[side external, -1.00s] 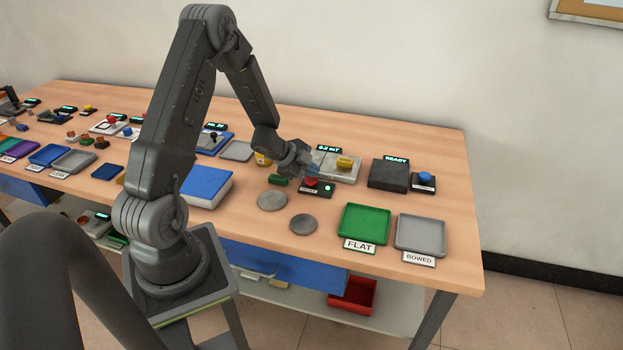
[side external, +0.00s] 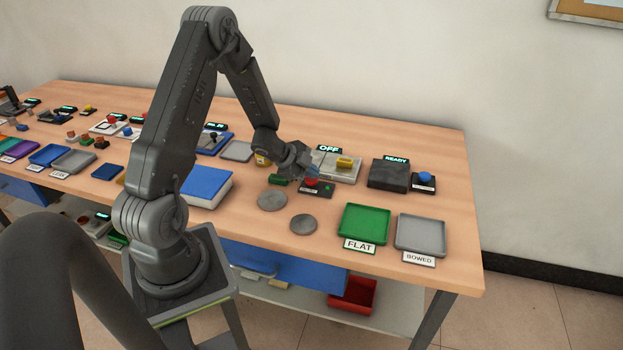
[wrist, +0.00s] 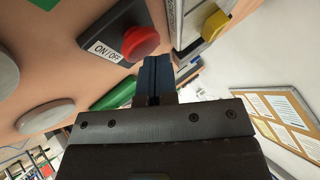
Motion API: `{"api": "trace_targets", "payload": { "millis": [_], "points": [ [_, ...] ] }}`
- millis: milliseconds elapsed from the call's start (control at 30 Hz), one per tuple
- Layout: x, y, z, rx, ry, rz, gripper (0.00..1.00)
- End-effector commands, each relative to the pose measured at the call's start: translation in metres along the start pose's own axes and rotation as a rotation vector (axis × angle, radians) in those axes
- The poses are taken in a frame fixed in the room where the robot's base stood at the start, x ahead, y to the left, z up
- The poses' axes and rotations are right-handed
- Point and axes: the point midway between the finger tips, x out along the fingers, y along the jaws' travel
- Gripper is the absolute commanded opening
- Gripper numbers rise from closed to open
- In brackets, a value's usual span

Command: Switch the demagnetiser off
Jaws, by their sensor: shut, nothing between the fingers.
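The red button (side external: 311,182) sits on a small dark switch box (side external: 320,193). In the wrist view the red button (wrist: 140,43) is beside an ON/OFF label (wrist: 108,50). The display (side external: 329,149) behind the grey plate (side external: 352,176) reads OFF. A yellow part (side external: 344,162) stands on that plate. The light on the switch box is dim green. My gripper (side external: 312,172) is shut and empty, with its tips at the red button; in the wrist view the blue fingers (wrist: 157,68) are just beside it. I cannot tell whether they touch.
A dark block (side external: 388,175) with a READY display and a blue button (side external: 424,176) stand to the right. Two grey discs (side external: 303,224) lie in front. A green FLAT tray (side external: 364,224) and a grey BOWED tray (side external: 420,234) are at the front right. A blue box (side external: 207,186) lies left.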

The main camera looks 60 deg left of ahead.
Motion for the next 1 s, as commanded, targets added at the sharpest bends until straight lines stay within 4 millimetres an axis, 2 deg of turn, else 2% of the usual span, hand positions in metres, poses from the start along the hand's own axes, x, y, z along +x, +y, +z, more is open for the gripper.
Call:
{"api": "trace_targets", "payload": {
  "millis": [467, 1000],
  "points": [
    [-0.007, -0.005, -0.005, 0.003, 0.000, 0.000, 0.00],
    [-0.041, -0.030, -0.031, 0.003, 0.001, -0.001, 0.00]
  ]
}}
